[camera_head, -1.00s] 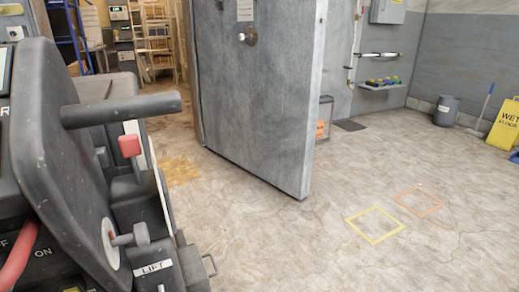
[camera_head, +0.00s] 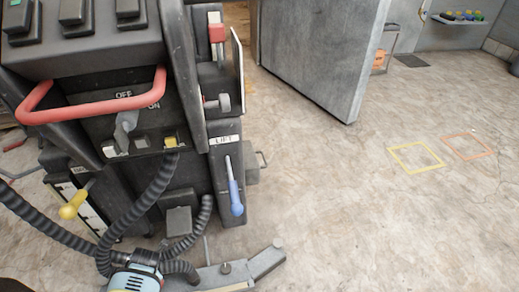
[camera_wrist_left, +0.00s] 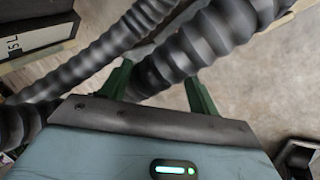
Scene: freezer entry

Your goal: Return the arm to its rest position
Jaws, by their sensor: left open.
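My left gripper (camera_wrist_left: 158,82) shows in the left wrist view, with two green fingers spread apart and a blue-grey housing below them. It is open, and I see nothing held between the fingers. Thick black ribbed hoses (camera_wrist_left: 190,45) cross just beyond the fingers; I cannot tell whether they touch. In the head view, similar ribbed hoses (camera_head: 150,195) hang in front of a dark control console. A pale blue and black device (camera_head: 137,279) sits among them at the bottom edge; I cannot tell whether it is part of my arm. My right gripper is not in view.
The control console (camera_head: 70,40) fills the left, with a red bar handle (camera_head: 95,95), a blue-handled lever (camera_head: 235,190) and a yellow-tipped lever (camera_head: 74,205). A grey door (camera_head: 315,55) stands behind. The floor at right is clear, with yellow (camera_head: 415,157) and orange (camera_head: 468,146) outlines.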

